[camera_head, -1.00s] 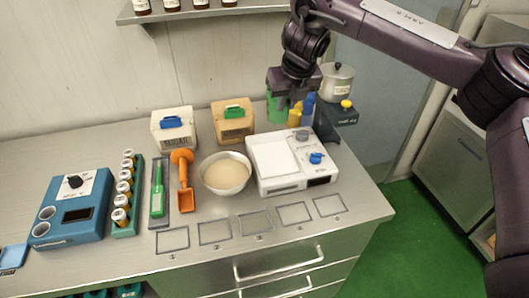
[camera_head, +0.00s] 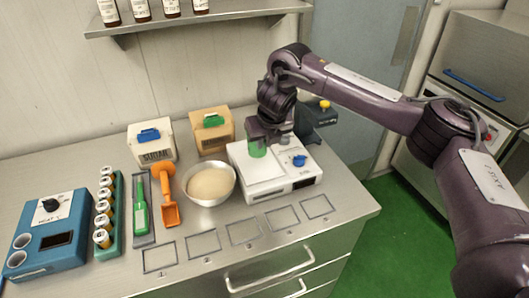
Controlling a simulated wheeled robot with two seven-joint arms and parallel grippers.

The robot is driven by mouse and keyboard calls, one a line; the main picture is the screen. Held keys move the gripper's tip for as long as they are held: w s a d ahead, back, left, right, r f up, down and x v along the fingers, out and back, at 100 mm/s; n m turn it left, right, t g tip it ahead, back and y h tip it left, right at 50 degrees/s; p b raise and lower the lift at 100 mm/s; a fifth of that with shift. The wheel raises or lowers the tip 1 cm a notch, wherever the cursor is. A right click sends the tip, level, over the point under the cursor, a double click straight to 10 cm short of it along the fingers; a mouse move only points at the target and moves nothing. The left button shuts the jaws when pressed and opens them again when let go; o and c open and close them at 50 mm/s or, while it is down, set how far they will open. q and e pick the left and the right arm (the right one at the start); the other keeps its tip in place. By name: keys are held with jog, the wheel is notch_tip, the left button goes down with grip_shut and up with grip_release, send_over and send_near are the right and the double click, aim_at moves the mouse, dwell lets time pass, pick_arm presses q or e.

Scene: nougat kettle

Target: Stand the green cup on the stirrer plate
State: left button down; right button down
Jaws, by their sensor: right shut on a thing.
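The green cup (camera_head: 258,151) is between the jaws of my right gripper (camera_head: 259,143), which is shut on it. The cup looks upright. It is over the white top of the stirrer plate (camera_head: 249,171), toward its rear. I cannot tell whether its base touches the top. The stirrer plate is a white box with a blue knob (camera_head: 298,160) at its right. My gripper hides the cup's upper part. My left gripper is not in view.
A bowl of pale powder (camera_head: 210,184) stands left of the stirrer plate. Two boxes stand behind, one white (camera_head: 152,142) and one tan (camera_head: 212,131). A dark appliance with a yellow knob (camera_head: 324,104) is behind right. Marked empty squares (camera_head: 244,231) lie in front.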

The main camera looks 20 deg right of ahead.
aim_at(252, 150)
notch_tip(252, 150, down, 4)
jog(key=shift+f+p, duration=0.2)
jog(key=shift+p, duration=0.4)
jog(key=c, duration=1.4)
grip_release()
jog(key=shift+f, duration=0.1)
